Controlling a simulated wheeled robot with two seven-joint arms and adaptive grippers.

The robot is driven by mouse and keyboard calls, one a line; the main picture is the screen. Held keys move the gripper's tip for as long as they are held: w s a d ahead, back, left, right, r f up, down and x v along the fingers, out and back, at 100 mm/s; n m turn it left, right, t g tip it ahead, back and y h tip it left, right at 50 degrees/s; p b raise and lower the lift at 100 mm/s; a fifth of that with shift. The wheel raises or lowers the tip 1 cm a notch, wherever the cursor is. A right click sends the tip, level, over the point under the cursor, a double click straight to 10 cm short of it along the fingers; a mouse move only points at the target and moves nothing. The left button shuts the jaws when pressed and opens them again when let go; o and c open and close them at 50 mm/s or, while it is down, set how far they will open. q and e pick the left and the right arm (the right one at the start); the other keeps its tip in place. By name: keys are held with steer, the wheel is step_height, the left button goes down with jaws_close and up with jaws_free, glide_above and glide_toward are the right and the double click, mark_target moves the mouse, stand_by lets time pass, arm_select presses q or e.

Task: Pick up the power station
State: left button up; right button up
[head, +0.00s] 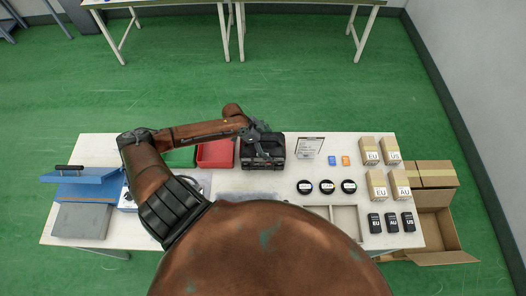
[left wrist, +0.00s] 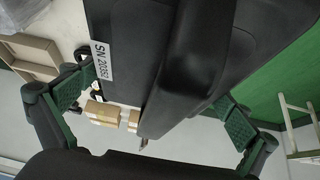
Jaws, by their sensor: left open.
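The power station (head: 263,152) is a black boxy unit with a top handle, standing near the middle of the back part of the table. My left gripper (head: 259,131) is over its top. Contact cannot be told. My right gripper is not in view.
The white table (head: 240,182) holds a red bin (head: 215,154) and green bin (head: 181,157) left of the station. An open cardboard box (head: 435,232) is at the right.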

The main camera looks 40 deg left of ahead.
arm_select(q)
steer(key=c, duration=1.8)
steer(key=shift+o, duration=0.2)
steer(key=shift+w+r, duration=0.3)
